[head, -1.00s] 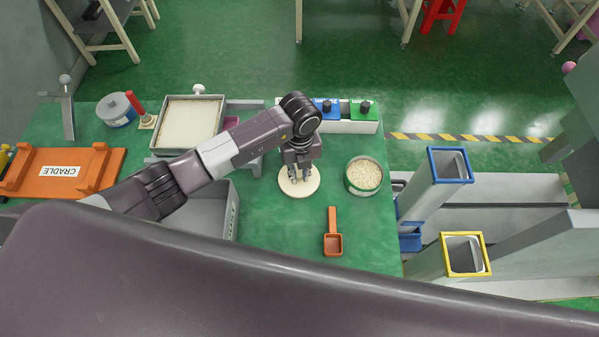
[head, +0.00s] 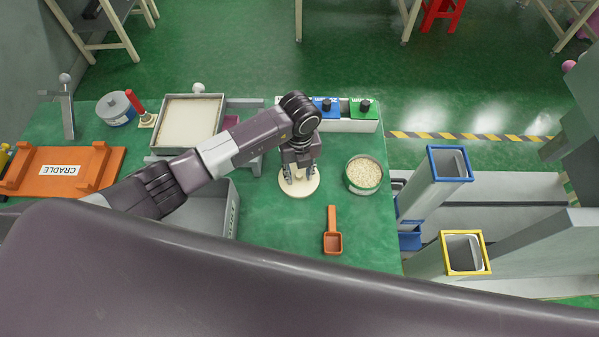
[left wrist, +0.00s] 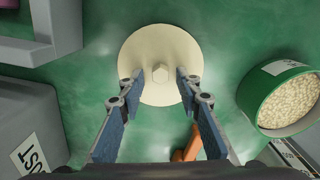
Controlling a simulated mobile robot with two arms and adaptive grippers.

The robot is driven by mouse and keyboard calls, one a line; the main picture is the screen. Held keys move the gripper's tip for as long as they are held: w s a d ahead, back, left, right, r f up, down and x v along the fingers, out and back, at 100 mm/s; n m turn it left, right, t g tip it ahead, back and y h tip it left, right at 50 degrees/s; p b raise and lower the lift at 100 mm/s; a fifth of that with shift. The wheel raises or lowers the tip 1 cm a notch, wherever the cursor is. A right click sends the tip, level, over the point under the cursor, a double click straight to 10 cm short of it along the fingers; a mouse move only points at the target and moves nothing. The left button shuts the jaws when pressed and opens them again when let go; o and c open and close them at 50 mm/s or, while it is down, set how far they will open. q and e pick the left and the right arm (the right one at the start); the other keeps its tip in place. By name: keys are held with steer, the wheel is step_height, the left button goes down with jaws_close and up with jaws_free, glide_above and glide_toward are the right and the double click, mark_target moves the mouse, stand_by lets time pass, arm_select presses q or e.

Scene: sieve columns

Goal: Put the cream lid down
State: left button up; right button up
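The cream lid (head: 299,187) lies on the green table top, left of the pot of pale grains. In the left wrist view the lid (left wrist: 160,50) is a round disc with a small hexagonal knob in its middle. My left gripper (head: 299,176) is right above the lid. In the left wrist view its two fingers (left wrist: 156,88) are spread wide, one to each side of the knob, with clear gaps and nothing between them. My right gripper does not show.
The green-rimmed pot of pale grains (head: 363,187) stands close to the right of the lid. An orange scoop (head: 333,243) lies nearer. A grey bin (head: 231,212) is to the left. Blue-rimmed (head: 431,180) and yellow-rimmed (head: 442,262) columns stand beyond the table's right edge.

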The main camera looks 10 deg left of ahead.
mark_target(300, 175)
arm_select(q)
step_height(300, 175, up, 12)
steer(key=b, duration=0.2)
stand_by(0.5)
